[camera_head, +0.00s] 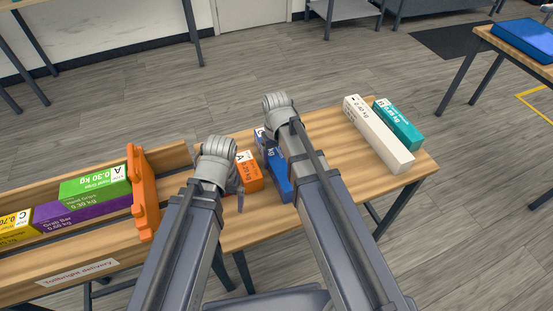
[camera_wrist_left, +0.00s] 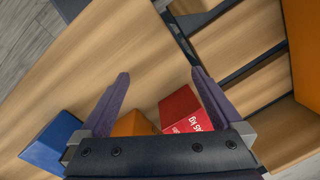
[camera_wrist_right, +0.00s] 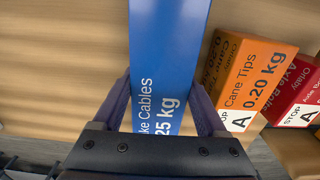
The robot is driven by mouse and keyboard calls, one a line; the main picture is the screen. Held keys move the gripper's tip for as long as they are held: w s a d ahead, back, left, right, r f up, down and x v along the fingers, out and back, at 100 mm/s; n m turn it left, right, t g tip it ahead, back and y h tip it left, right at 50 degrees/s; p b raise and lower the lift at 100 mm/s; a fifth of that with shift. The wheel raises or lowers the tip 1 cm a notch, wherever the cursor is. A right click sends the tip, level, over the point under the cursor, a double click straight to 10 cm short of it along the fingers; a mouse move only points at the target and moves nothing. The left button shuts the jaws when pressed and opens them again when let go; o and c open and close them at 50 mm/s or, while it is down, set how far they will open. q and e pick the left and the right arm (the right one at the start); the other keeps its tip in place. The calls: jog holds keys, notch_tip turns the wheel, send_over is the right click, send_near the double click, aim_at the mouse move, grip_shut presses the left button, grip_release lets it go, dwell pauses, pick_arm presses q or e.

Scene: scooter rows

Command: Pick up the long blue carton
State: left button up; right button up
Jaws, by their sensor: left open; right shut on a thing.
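The long blue carton (camera_head: 281,182) lies on the wooden table, partly hidden by my right arm in the head view. In the right wrist view the blue carton (camera_wrist_right: 170,55) runs between the two fingers of my right gripper (camera_wrist_right: 160,88), which is shut on it. Its printed label reads in part "25 kg". The blue carton's end (camera_wrist_left: 52,143) also shows at the lower left of the left wrist view. My left gripper (camera_wrist_left: 160,76) is open and empty over the table, above and beside an orange carton (camera_wrist_left: 134,124) and a red carton (camera_wrist_left: 184,108).
The orange carton (camera_wrist_right: 250,75) and red carton (camera_wrist_right: 297,90) lie right of the blue one in the right wrist view. A white carton (camera_head: 378,135) and a teal carton (camera_head: 398,122) lie at the table's right. An orange divider (camera_head: 144,192) stands left, beside green (camera_head: 95,186) and purple (camera_head: 85,212) cartons.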

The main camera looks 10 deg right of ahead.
aim_at(276, 155)
notch_tip(276, 155, up, 10)
jog(key=p, duration=0.9)
